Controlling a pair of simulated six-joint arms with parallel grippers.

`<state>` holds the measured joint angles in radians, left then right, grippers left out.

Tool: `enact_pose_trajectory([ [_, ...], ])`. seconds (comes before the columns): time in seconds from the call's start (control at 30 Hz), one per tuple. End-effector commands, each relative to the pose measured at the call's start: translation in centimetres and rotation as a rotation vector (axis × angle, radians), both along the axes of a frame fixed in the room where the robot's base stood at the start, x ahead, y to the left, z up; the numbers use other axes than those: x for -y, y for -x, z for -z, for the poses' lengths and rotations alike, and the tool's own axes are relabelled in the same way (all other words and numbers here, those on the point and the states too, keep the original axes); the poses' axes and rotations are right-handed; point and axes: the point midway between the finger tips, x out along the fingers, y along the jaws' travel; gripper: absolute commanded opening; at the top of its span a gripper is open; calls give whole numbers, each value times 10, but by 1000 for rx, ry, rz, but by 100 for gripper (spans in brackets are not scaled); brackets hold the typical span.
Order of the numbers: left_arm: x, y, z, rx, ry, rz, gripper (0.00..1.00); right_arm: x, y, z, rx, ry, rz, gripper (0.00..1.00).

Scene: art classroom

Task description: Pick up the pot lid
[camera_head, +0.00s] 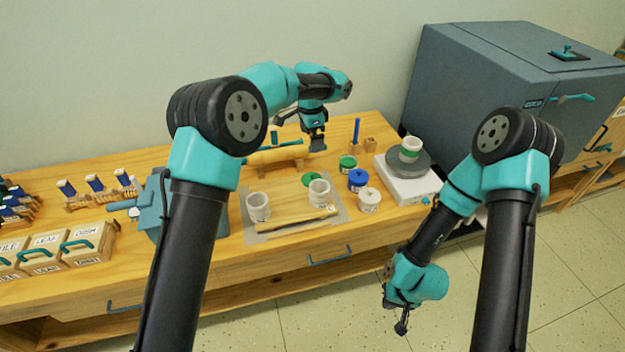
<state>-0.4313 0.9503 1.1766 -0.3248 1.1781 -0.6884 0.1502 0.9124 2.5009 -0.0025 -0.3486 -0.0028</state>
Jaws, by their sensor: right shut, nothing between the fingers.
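A flat green disc (311,179), which looks like the pot lid, lies at the back of the grey mat (285,228). A pale pot (258,207) and another pale pot (319,193) stand on the mat, the second just in front of the disc. My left gripper (317,146) points down over the back of the table, behind the disc and apart from it. It is too small to tell whether its fingers are open. My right gripper (402,326) is shut and empty, hanging low in front of the table over the floor.
Jars with green (347,163) and blue (358,180) lids stand right of the mat. A green-banded pot (410,149) stands on a wheel (407,164). A wooden rolling pin (277,153) lies behind the mat. A large grey kiln (480,90) stands at right.

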Motion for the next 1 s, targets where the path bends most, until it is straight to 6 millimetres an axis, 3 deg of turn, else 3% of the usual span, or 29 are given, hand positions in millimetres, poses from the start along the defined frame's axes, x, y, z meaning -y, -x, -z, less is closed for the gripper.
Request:
enact_pose_trajectory([
  [0.13, -2, -4, -7, 2, -22, 30, 100, 0, 0, 0, 0, 0, 0, 0],
  [0.47, -2, -4, -3, 1, -20, 28, 100, 0, 0, 0, 0, 0, 0, 0],
  [0.67, -2, -3, 21, -2, -20, 28, 100, 0, 0, 0, 0, 0, 0, 0],
  [1.0, -2, -3, 79, -2, -20, 27, 100, 0, 0, 0, 0, 0, 0, 0],
])
